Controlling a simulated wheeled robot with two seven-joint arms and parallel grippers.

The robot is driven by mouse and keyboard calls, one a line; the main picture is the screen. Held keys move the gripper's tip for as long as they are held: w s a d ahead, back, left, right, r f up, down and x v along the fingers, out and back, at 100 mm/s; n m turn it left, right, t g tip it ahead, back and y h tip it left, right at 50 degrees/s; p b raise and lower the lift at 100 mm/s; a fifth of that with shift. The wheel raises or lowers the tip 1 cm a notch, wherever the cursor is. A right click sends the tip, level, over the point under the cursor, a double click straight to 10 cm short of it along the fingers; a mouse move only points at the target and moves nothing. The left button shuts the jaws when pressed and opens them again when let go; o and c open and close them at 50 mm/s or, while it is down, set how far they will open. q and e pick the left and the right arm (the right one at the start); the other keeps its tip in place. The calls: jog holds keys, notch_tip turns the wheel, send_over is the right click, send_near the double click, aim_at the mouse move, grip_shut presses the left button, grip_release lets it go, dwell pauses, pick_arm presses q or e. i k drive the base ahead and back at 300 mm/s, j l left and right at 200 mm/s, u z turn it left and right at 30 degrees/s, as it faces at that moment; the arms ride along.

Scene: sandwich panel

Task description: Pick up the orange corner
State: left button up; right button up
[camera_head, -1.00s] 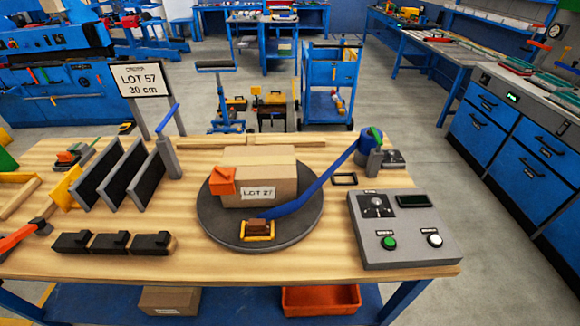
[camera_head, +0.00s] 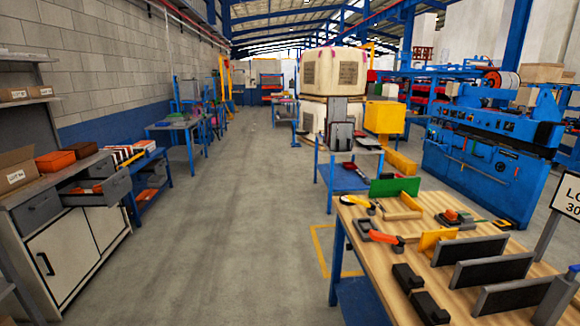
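Neither of my grippers is in view. The orange corner piece seen earlier on the carton is outside the picture now. On the wooden workbench (camera_head: 400,262) at right lies a tool with an orange handle (camera_head: 383,238). A small orange-red part sits on a dark block (camera_head: 452,216) behind the yellow upright piece (camera_head: 434,240). I cannot tell that either of these is a corner piece.
Dark upright panels (camera_head: 468,249) and black blocks (camera_head: 407,278) stand on the workbench. A grey cabinet (camera_head: 75,240) with an open drawer and an orange box (camera_head: 55,160) on top stands at left. The floor aisle (camera_head: 230,220) between them is clear.

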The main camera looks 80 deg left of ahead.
aim_at(98, 188)
jog(key=u, duration=4.15)
